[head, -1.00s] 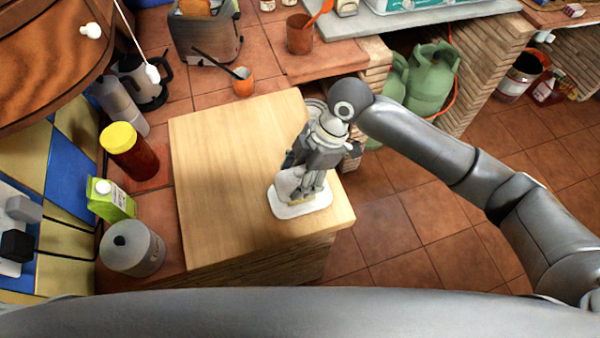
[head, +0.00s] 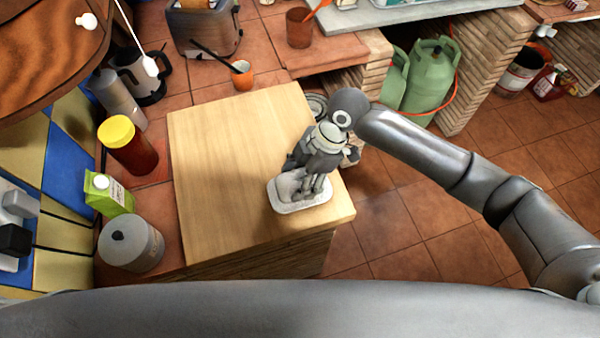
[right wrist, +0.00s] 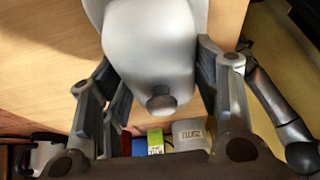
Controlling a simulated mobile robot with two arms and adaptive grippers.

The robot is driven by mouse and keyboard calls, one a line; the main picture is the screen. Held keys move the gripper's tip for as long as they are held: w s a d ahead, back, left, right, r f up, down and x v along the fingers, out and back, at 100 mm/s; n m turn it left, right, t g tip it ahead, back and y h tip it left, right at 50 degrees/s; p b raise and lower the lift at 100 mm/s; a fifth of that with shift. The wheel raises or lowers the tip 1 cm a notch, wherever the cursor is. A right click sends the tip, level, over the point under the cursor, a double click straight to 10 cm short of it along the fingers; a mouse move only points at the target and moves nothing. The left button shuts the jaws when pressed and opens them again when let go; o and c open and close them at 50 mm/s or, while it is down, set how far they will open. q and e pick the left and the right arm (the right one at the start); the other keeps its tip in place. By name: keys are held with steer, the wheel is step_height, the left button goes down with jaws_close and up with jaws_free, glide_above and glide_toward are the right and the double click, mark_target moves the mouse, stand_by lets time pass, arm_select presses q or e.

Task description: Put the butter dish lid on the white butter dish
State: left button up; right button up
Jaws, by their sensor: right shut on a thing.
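The white butter dish (head: 302,208) lies near the front right corner of the wooden board. My right gripper (head: 313,184) points down over it and is shut on the pale butter dish lid (head: 288,187). The lid is over the dish, at or very near its rim; I cannot tell whether it rests fully on it. In the right wrist view, the smooth lid (right wrist: 150,50) with its round knob is between the fingers. The fingers hide part of the lid and dish. My left gripper is not in view.
Left of the board (head: 225,180) stand a grey canister (head: 130,246), a green carton (head: 108,195) and a yellow-lidded jar (head: 130,148). An orange cup (head: 243,78) is behind the board. The left part of the board is bare.

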steer(key=shift+f, duration=0.35)
stand_by(0.5)
steer(key=shift+f+p, duration=0.3)
steer(key=shift+f, duration=0.1)
stand_by(0.6)
steer(key=o, duration=1.3)
steer(key=shift+c, duration=0.2)
steer(key=shift+r, duration=0.1)
steer(key=v, duration=1.1)
steer(key=shift+d+r, duration=0.15)
steer(key=shift+r, duration=0.25)
